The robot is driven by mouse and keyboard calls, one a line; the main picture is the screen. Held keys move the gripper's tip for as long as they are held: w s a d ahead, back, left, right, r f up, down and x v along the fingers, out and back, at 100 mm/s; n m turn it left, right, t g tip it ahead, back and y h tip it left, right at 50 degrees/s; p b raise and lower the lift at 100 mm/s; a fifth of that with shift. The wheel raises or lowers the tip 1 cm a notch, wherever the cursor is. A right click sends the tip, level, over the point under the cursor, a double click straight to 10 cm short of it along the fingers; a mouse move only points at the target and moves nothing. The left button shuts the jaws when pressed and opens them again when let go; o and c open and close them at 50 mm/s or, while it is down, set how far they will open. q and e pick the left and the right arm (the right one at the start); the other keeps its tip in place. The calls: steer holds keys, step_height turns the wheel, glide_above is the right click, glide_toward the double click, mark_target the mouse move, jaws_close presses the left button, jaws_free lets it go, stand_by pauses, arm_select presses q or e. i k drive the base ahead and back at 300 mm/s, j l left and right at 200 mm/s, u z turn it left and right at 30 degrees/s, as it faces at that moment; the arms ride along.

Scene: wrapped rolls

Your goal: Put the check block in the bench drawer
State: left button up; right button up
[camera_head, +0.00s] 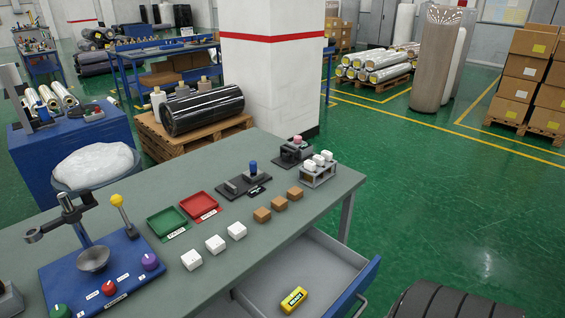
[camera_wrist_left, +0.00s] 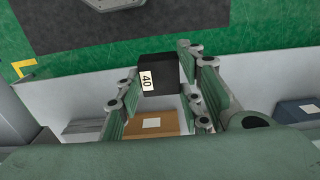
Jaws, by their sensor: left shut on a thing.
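In the left wrist view my left gripper (camera_wrist_left: 156,88) is shut on a black block (camera_wrist_left: 165,70) with a white label reading 40. The block sits between the two green-padded fingers. Neither gripper shows in the head view, and my right gripper is in no view. In the head view the bench drawer (camera_head: 356,290) stands pulled open at the front of the grey bench (camera_head: 135,195). The rest of the drawer floor in view is bare.
On the bench top are white blocks (camera_head: 215,243), brown blocks (camera_head: 279,203), a green tray (camera_head: 167,221), a red tray (camera_head: 199,206) and a blue control stand (camera_head: 105,272). In the wrist view a brown box (camera_wrist_left: 150,123) lies below the held block.

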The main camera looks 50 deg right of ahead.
mark_target(323, 275)
steer(key=l, duration=1.9)
steer(key=k+l, duration=0.1)
steer(key=l, duration=1.8)
